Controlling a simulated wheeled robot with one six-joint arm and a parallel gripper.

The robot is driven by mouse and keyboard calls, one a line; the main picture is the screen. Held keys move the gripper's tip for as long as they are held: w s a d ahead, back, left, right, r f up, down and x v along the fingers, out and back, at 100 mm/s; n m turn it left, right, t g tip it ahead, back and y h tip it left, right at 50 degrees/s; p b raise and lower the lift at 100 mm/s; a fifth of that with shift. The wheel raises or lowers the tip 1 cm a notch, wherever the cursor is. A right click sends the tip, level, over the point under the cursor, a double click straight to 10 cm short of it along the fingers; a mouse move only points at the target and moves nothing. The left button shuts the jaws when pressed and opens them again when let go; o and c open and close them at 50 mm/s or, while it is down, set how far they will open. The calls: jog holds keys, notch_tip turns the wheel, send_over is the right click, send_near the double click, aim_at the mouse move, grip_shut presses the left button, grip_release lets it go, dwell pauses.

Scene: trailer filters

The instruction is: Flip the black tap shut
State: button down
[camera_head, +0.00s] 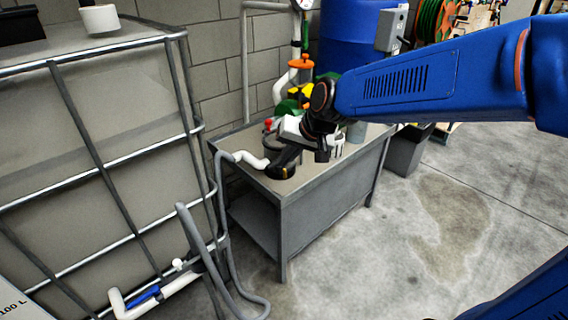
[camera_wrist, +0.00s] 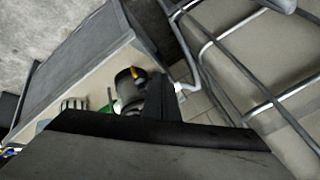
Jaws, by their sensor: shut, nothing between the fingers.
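My gripper (camera_head: 288,157) is shut and empty, low over the near left end of the grey bench. In the wrist view its dark fingers (camera_wrist: 160,100) point up the picture. Right at the fingertips is a black round fitting (camera_head: 280,173) with a small yellow mark; it also shows in the wrist view (camera_wrist: 126,88), just left of the fingers. A white pipe (camera_head: 246,158) runs to it from the left. I cannot make out a separate black tap lever or its angle; the gripper hides part of this spot. Whether the fingers touch the fitting is unclear.
The grey bench (camera_head: 322,182) holds more fittings, including a red knob (camera_head: 268,124) and an orange valve handle (camera_head: 301,63) on an upright pipe. A caged tank (camera_head: 100,130) stands left, with a blue-handled pipe (camera_head: 145,295) below. Open concrete floor (camera_head: 450,215) lies right.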

jog(key=shift+s+r, duration=0.55)
jog(key=shift+r, duration=0.25)
jog(key=shift+s+r, duration=0.55)
jog(key=shift+r, duration=0.2)
jog(key=shift+d, duration=0.15)
